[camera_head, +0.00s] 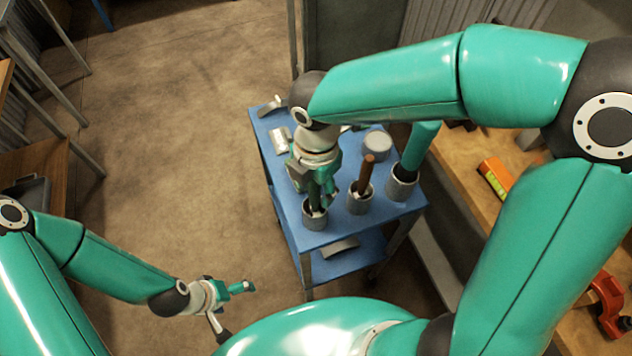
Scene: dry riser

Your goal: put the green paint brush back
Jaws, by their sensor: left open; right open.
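A dark green handle (314,198), which looks like the green paint brush, stands in the left front metal pot (314,217) on the blue cart. My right gripper (323,190) is open, pointing down right over this pot, with its fingers close around or beside the handle. I cannot tell whether they touch it. The brush's upper part is hidden by the gripper. A brown handle (367,172) stands in the middle pot (359,203). A teal cylinder (418,147) rises above the right pot (400,184). My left gripper (233,306) is open and empty, low left of the cart.
The blue cart (262,130) carries a grey can (377,145) and small metal items at its back left. A wooden bench (460,160) on the right holds an orange level (495,178) and a red tool (608,300). The floor left of the cart is clear.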

